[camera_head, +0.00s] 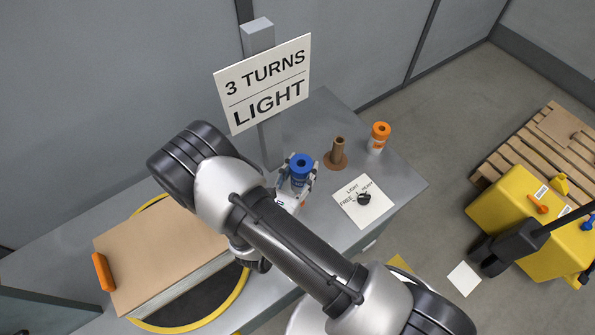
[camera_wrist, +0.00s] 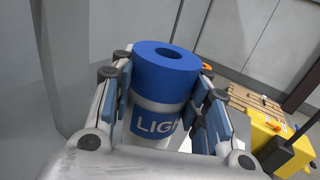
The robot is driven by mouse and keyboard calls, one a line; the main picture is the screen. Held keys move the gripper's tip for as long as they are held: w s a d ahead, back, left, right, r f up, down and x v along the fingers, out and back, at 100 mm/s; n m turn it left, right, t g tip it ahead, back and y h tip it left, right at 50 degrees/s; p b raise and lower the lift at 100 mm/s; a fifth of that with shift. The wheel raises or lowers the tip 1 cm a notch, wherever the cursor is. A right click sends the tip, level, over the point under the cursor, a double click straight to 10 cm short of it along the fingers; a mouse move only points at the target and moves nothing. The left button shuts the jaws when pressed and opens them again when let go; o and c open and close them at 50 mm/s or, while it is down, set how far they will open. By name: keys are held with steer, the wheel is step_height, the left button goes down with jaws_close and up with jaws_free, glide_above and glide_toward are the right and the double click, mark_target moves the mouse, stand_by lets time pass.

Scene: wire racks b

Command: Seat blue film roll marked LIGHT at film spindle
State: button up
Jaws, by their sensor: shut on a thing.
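The blue film roll (camera_head: 301,168) is held upright in my gripper (camera_head: 297,182), left of the spindle in the head view. In the wrist view the roll (camera_wrist: 165,75) has a blue top with a centre hole and a label reading "LIGH", the rest hidden by a finger. The gripper's fingers (camera_wrist: 165,108) are on both sides of it. The brown film spindle (camera_head: 338,152) stands bare on a round base on the grey table. I cannot tell the gap between the roll's underside and the table.
An orange-topped roll (camera_head: 380,136) stands right of the spindle. A dial card (camera_head: 363,201) with a black knob lies in front. A sign (camera_head: 264,83) reads "3 TURNS LIGHT". A cardboard box (camera_head: 160,262) sits on a yellow-rimmed black disc at left. A yellow machine (camera_head: 530,205) and pallet are right.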

mark_target(296, 188)
steer(key=shift+s+a+f, duration=0.15)
steer(key=shift+f, duration=0.1)
steer(key=shift+f+b, duration=2.2)
steer(key=shift+f, duration=0.3)
steer(key=shift+f+b, duration=2.3)
steer(key=shift+f, duration=0.4)
steer(key=o, duration=1.4)
steer(key=shift+c, duration=0.2)
